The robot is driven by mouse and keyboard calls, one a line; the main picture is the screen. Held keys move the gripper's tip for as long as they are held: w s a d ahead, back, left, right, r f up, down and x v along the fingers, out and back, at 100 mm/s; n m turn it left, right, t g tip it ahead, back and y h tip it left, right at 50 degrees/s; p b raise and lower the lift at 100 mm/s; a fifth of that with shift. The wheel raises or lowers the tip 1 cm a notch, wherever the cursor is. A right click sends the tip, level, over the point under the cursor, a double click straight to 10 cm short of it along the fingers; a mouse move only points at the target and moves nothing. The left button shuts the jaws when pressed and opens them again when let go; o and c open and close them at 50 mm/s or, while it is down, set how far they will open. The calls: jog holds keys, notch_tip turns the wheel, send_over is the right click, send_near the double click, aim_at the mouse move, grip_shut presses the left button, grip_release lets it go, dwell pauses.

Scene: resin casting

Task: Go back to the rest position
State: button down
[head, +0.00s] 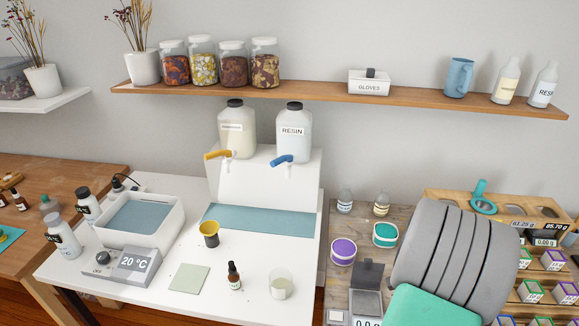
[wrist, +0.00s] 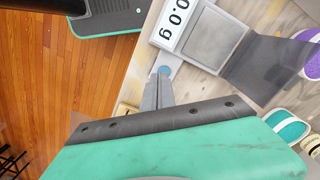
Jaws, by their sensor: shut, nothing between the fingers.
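My gripper (wrist: 160,84) shows in the wrist view with its two narrow grey fingers together and nothing between them. It points at the front edge of the small scale (wrist: 211,42), near a round blue spot; I cannot tell whether it touches there. In the head view my grey and green arm covers the right bench's middle, and the fingers are hidden.
The scale (head: 366,304) has its dark lid up. Purple (head: 343,251) and teal (head: 385,234) tubs stand behind it. A wooden rack (head: 446,196) is behind my arm. The white table (head: 150,290) holds a bath (head: 176,238), a yellow-rimmed cup (head: 209,235), a dropper bottle (head: 234,277) and a clear cup (head: 281,286).

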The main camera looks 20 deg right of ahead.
jog(key=s+a+r+n+g+y, duration=0.1)
jog(key=s+a+n+y, duration=0.1)
jog(key=s+a+n, duration=0.45)
jog(key=w+a+r+n+t, duration=0.1)
jog(key=w+a+r+n, duration=0.2)
jog(key=a+r, duration=0.3)
jog(key=w+a+r+n+t+h, duration=0.1)
jog(key=w+a+r+n, duration=0.3)
jog(key=a, duration=0.6)
jog(key=w+a+r+n+t+h, duration=0.1)
jog(key=w+a+r+n+t, duration=0.1)
jog(key=w+a+r, duration=0.5)
jog(key=shift+a+r+n+t, duration=0.3)
jog(key=shift+a+n+t, duration=0.1)
jog(key=shift+a+n, duration=0.45)
